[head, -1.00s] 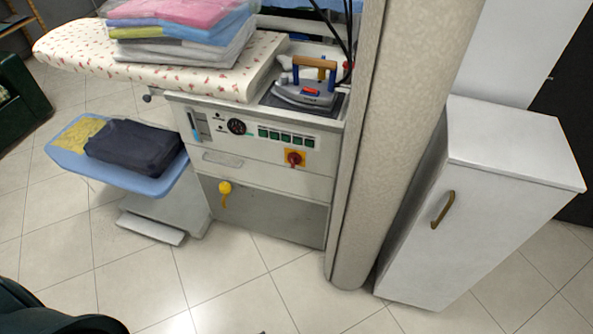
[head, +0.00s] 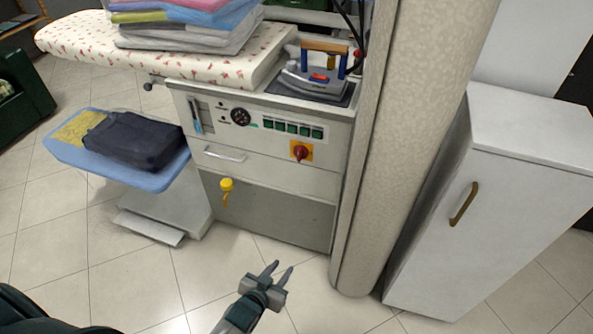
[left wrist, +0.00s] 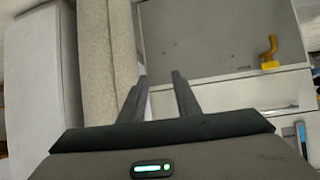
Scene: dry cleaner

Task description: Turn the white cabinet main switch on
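The main switch (head: 301,151) is a red rotary knob on a yellow plate, at the right of the front panel of the white ironing cabinet (head: 270,180). The knob's exact setting is too small to tell. My left gripper (head: 281,267) is open and empty, in front of and below the cabinet, well apart from the switch. In the left wrist view its two fingers (left wrist: 160,82) are spread, with the cabinet's grey lower front and drawer beyond. The switch does not show in that view. My right gripper is not in view.
A beige pillar (head: 410,130) stands just right of the switch. A tall white locker (head: 500,200) is farther right. A yellow hook (head: 227,187) sticks out below the drawer handle (head: 225,154). An iron (head: 318,78) rests on top. Tiled floor in front is clear.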

